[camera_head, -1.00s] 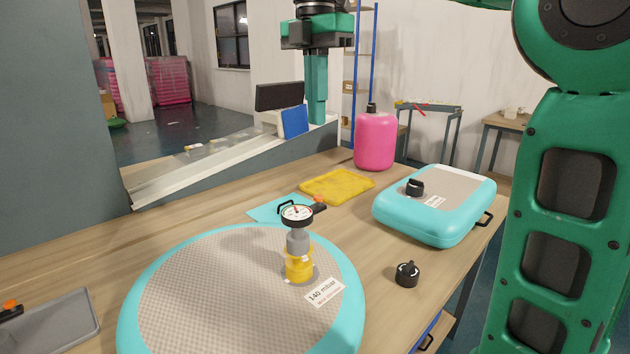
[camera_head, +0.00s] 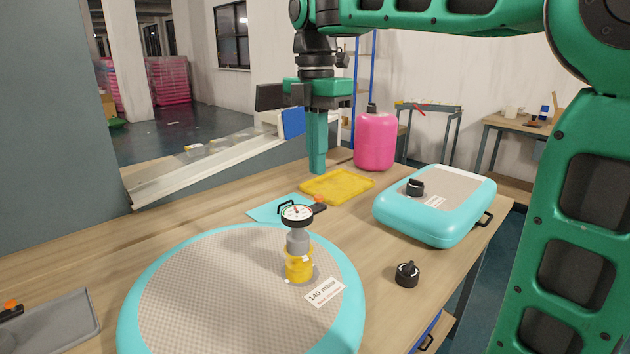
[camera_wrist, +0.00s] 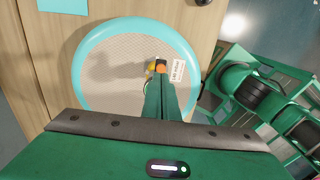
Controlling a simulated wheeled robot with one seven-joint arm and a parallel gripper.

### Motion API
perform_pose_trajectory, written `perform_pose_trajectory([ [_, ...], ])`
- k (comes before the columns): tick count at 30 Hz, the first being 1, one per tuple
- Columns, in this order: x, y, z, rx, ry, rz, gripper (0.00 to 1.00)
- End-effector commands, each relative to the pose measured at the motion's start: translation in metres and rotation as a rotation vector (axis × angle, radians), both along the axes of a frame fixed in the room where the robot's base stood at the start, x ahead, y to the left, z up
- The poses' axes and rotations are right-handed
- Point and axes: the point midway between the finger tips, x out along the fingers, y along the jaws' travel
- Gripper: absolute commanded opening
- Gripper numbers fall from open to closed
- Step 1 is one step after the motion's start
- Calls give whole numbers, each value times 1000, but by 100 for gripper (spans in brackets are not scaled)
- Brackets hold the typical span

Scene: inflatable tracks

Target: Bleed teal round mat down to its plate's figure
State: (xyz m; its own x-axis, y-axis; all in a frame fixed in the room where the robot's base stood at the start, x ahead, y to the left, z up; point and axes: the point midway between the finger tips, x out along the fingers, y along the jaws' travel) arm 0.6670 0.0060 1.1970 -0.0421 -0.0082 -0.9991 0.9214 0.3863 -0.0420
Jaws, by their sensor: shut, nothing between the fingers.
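The teal round mat (camera_head: 200,290) lies on the wooden table in the head view, with a grey textured top and a teal rim. Its white plate (camera_head: 324,292) reads 140 mbar. A gauge (camera_head: 297,213) with a round white dial, a grey neck and a yellow base stands upright on the mat's valve beside the plate. The needle is too small to read. My gripper (camera_head: 317,170) is shut and empty, pointing down above the table's far side, behind the gauge and apart from it. The wrist view shows the mat (camera_wrist: 110,75) below my fingers (camera_wrist: 160,85).
A black cap (camera_head: 407,273) lies right of the mat. A teal rectangular mat (camera_head: 430,222) with a black cap is at the right. A yellow tray (camera_head: 337,187), teal sheet (camera_head: 270,211) and pink canister (camera_head: 375,140) stand behind. A grey tray (camera_head: 60,325) is at front left.

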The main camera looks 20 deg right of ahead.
Motion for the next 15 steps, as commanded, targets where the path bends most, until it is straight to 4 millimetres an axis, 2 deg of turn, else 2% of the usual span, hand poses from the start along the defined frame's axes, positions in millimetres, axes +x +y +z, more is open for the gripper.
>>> perform_pose_trajectory([
  [9, -2, -1, -37, -2, 1, 0, 0],
  [15, -2, -1, -45, -1, 0, 0, 0],
])
